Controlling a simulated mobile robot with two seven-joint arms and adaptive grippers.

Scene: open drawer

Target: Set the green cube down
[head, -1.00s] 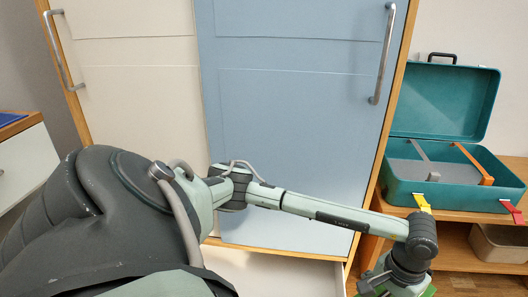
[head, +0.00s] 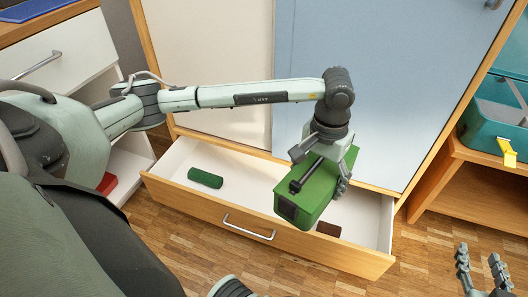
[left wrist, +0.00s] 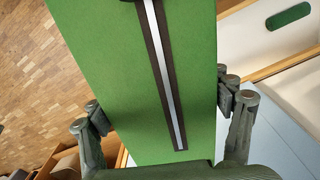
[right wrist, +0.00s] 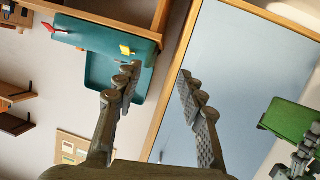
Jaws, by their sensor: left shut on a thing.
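The green cube shows as a long green box with a dark strip on top (head: 318,192). It is in my left gripper (head: 318,172), which is shut on its sides. In the left wrist view the box (left wrist: 115,60) fills the space between the fingers (left wrist: 165,100). It hangs over the open drawer (head: 290,236) and covers part of its front edge. I cannot tell how high it is above it. My right gripper (head: 478,257) is open and empty at the lower right; in the right wrist view its fingers (right wrist: 158,78) are apart.
A dark green roll-shaped thing (head: 205,178) and a brown thing (head: 328,229) lie in the drawer; the white floor between them shows partly bare. The blue cabinet door (head: 400,90) stands behind. A teal case (head: 484,128) is on the wooden shelf at right.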

